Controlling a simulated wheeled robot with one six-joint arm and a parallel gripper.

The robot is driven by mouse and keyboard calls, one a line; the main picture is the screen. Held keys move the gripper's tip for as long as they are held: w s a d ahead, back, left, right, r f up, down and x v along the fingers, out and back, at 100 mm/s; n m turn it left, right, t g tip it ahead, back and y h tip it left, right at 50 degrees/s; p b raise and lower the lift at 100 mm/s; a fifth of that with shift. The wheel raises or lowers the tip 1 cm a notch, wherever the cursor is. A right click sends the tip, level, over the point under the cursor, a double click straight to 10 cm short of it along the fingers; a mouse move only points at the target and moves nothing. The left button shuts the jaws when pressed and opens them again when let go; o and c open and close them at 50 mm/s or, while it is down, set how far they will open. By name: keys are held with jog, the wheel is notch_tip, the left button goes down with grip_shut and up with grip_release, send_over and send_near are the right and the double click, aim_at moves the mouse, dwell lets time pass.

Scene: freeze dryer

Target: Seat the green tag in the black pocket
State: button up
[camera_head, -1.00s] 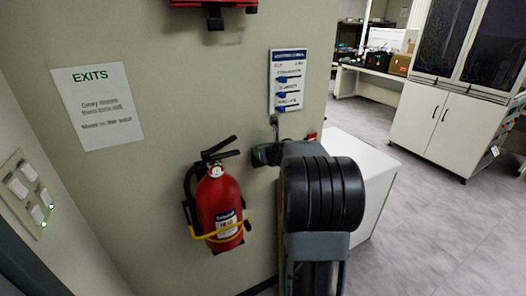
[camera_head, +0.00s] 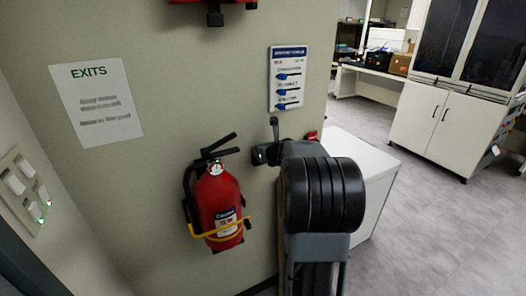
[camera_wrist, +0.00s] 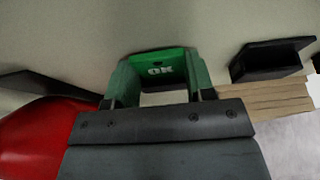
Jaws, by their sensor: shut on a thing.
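The green tag (camera_wrist: 158,68) shows in the wrist view with white "OK" lettering on it. It sits between the two fingers of my gripper (camera_wrist: 160,84), which is shut on it. The black pocket (camera_wrist: 268,62) is on the wall to the right of the tag, clearly apart from it in the picture. In the head view, my arm covers much of the area by the wall, and the gripper end (camera_head: 266,153) is small and dark there. The tag and pocket cannot be made out clearly in that view.
A red fire extinguisher (camera_head: 218,205) hangs on the wall left of my arm. It also shows in the wrist view (camera_wrist: 40,140). A sign board (camera_head: 288,78) is above the gripper. A wooden block (camera_wrist: 268,98) lies below the pocket. Open floor (camera_head: 430,220) is to the right.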

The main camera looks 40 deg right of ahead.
jog(key=o, duration=1)
jog(key=shift+c, duration=0.2)
jog(key=shift+p+v, duration=0.35)
jog(key=shift+v, duration=2.65)
jog(key=shift+f, duration=0.1)
